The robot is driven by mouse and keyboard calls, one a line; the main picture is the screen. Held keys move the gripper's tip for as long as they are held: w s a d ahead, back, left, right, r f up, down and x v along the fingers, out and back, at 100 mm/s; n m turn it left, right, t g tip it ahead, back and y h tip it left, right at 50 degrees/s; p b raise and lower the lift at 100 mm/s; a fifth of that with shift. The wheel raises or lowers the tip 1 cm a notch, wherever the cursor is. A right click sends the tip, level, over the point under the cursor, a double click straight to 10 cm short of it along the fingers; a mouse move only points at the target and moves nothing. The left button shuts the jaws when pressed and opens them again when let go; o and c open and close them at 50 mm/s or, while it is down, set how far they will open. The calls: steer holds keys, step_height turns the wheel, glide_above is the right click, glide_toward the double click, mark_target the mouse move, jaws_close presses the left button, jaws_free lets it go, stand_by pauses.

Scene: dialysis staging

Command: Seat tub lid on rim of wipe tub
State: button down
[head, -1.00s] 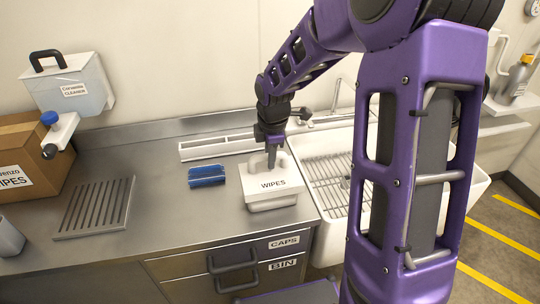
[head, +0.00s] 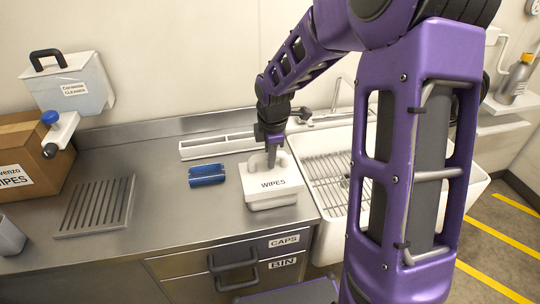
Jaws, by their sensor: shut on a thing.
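The white wipe tub (head: 272,204) stands on the steel counter near the sink's left edge. The white tub lid (head: 268,184), labelled WIPES, lies over the top of the tub, and its edges look roughly in line with the tub walls. My gripper (head: 271,160) points down from above and is shut on the lid at its raised middle. The fingertips are small here, and the exact contact between lid and rim cannot be made out.
A blue object (head: 207,175) lies left of the tub. A slotted grate (head: 95,207), a cardboard box (head: 38,150) and a cleaner dispenser (head: 72,88) are farther left. A white slotted strip (head: 215,146) lies behind. The sink (head: 325,225) with a wire rack adjoins on the right.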

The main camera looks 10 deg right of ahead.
mark_target(273, 176)
steer(key=shift+f+b, duration=1.05)
steer(key=shift+f, duration=0.75)
steer(key=c, duration=0.6)
jaws_free()
steer(key=shift+r, duration=0.1)
steer(key=s+r+p, duration=0.1)
steer(key=r, duration=0.4)
steer(key=s+r+p, duration=0.1)
steer(key=r, duration=0.5)
steer(key=s+r+p, duration=0.1)
steer(key=r, duration=0.5)
steer(key=shift+s, duration=0.2)
steer(key=shift+w, duration=0.1)
